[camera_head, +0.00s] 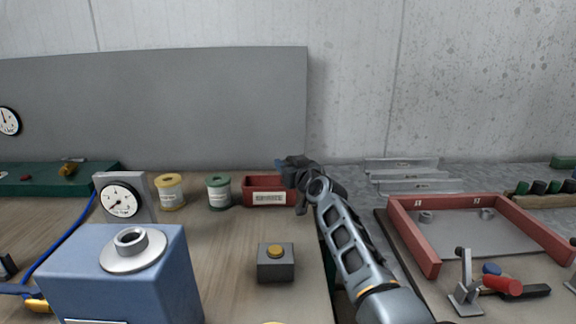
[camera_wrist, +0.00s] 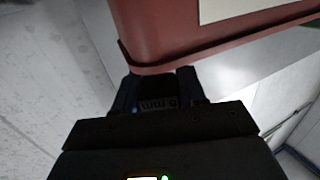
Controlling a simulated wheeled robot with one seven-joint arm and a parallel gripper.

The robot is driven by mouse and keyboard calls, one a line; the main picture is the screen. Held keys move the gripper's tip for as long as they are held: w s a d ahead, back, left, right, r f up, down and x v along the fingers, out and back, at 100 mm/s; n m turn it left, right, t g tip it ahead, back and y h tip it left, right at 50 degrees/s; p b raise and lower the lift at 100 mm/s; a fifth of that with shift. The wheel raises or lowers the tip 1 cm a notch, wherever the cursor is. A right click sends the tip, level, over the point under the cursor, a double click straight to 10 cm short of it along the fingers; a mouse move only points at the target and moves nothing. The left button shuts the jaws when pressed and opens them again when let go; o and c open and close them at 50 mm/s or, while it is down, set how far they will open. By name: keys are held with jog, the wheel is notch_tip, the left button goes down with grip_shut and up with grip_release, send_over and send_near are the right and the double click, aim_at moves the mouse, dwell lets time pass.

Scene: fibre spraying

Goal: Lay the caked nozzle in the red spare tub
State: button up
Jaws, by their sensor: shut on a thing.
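The red spare tub (camera_head: 264,188) stands on the wooden bench with a white label on its front. My gripper (camera_head: 288,165) is at the tub's right end, partly in front of it. In the wrist view the tub's red wall and rim (camera_wrist: 150,35) fill the top, close to my gripper (camera_wrist: 158,88). The jaws are shut on a dark piece with "mm" lettering (camera_wrist: 158,103), which looks like the nozzle. Its caking and most of its shape are hidden. The inside of the tub is not clearly visible.
Green (camera_head: 218,193) and yellow (camera_head: 170,192) spools stand left of the tub. A grey button box (camera_head: 275,265) is in front. A blue box (camera_head: 115,280) stands at the front left. A red-framed tray (camera_head: 460,238) lies to the right. Bare bench lies between the blue box and button box.

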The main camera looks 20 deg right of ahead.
jog(key=shift+f+b, duration=0.3)
jog(key=shift+b, duration=0.1)
jog(key=o, duration=1.1)
jog(key=shift+r+p, duration=0.85)
jog(key=shift+p, duration=0.2)
jog(key=s+p, duration=0.2)
jog(key=s, duration=0.2)
jog(key=s+p, duration=0.2)
jog(key=s, duration=0.2)
jog(key=s+d+p, duration=0.1)
jog(key=s+p, duration=0.1)
jog(key=s, duration=0.2)
